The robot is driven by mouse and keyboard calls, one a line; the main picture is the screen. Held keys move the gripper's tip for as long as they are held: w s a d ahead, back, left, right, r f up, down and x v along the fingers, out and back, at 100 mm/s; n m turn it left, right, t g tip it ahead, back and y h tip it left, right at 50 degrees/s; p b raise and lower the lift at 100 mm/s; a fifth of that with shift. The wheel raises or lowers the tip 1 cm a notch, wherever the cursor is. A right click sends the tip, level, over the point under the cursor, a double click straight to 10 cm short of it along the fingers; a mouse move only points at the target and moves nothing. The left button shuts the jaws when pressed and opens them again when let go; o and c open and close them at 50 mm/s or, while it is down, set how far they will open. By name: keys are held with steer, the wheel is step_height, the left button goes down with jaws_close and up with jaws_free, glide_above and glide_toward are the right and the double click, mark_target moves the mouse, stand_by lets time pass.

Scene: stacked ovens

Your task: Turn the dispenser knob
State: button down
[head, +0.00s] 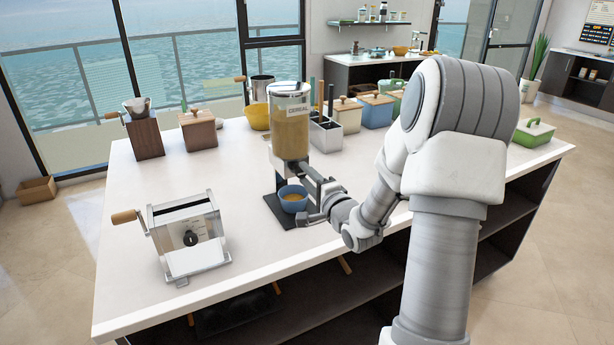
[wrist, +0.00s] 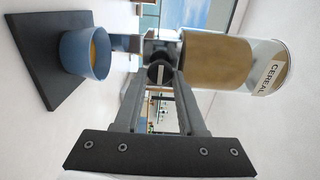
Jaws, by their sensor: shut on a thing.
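The cereal dispenser (head: 291,130) stands upright on the white counter, a clear cylinder filled with tan cereal and labelled CEREAL. It also shows sideways in the wrist view (wrist: 218,62). Its dark knob (wrist: 158,74) sits between my fingers in the wrist view; in the head view my gripper hides it. My gripper (head: 318,190) is at the dispenser's lower front, with its fingers (wrist: 160,58) shut on the knob. A blue bowl (head: 293,204) stands on the dispenser's black base (head: 277,211), below the outlet, with yellowish contents (wrist: 97,54) inside.
A metal toaster-like box (head: 188,240) with a wooden handle stands at the front left. A wooden grinder (head: 145,138), a yellow pot (head: 258,117) and several lidded boxes (head: 377,110) line the back. The counter between the metal box and the dispenser is clear.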

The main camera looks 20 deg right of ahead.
steer(key=c, duration=0.5)
jaws_free()
steer(key=shift+s, duration=0.1)
steer(key=shift+s+d+p, duration=0.15)
steer(key=shift+s+p, duration=3.3)
steer(key=shift+s, duration=0.85)
steer(key=shift+s+d+p, duration=0.15)
steer(key=shift+s+p, duration=3.25)
steer(key=shift+s, duration=0.85)
